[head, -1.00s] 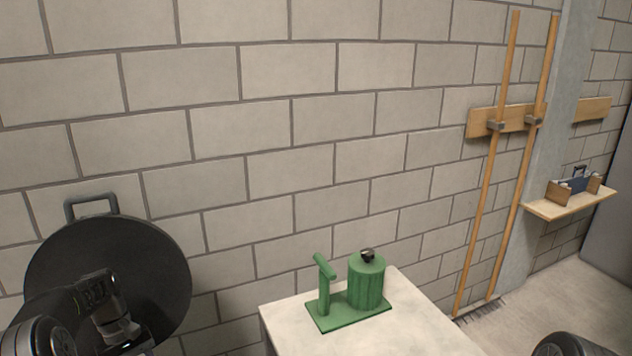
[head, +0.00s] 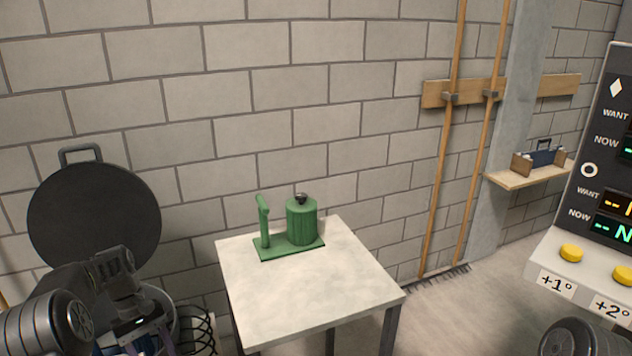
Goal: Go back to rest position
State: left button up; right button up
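My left gripper (head: 150,338) is at the lower left of the head view, in front of a black round disc (head: 95,205) with a handle. Its fingers point down and are partly cut off by the bottom edge; their opening is unclear. Of my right arm only a dark rounded part shows at the bottom right edge; the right gripper is out of view. A green pump-like device (head: 290,232) with an upright post and a ribbed cylinder stands on a small pale table (head: 310,285), apart from my arms.
A control panel (head: 600,170) with displays and yellow buttons (head: 571,253) stands at the right. Two long-handled rakes (head: 442,165) hang on the block wall. A wooden shelf (head: 530,174) holds a small toolbox (head: 540,158). Dark coils (head: 200,330) lie beside my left gripper.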

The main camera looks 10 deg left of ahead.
pick_arm(q)
jog(key=s+d+f+m+t, duration=0.1)
jog(key=s+d+f+m, duration=0.1)
jog(key=d+f, duration=0.7)
jog(key=s+d+f+m+t, duration=0.1)
jog(key=s+d+f+m, duration=0.1)
jog(key=d+f, duration=0.7)
jog(key=s+d+m+t+p, duration=0.1)
jog(key=s+d+m, duration=0.3)
jog(key=s+d, duration=1.3)
jog(key=shift+s+d+f+t+h, duration=0.2)
jog(key=shift+s+t+h, duration=0.1)
jog(key=shift+h, duration=0.1)
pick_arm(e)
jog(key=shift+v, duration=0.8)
pick_arm(q)
jog(key=shift+a, duration=0.1)
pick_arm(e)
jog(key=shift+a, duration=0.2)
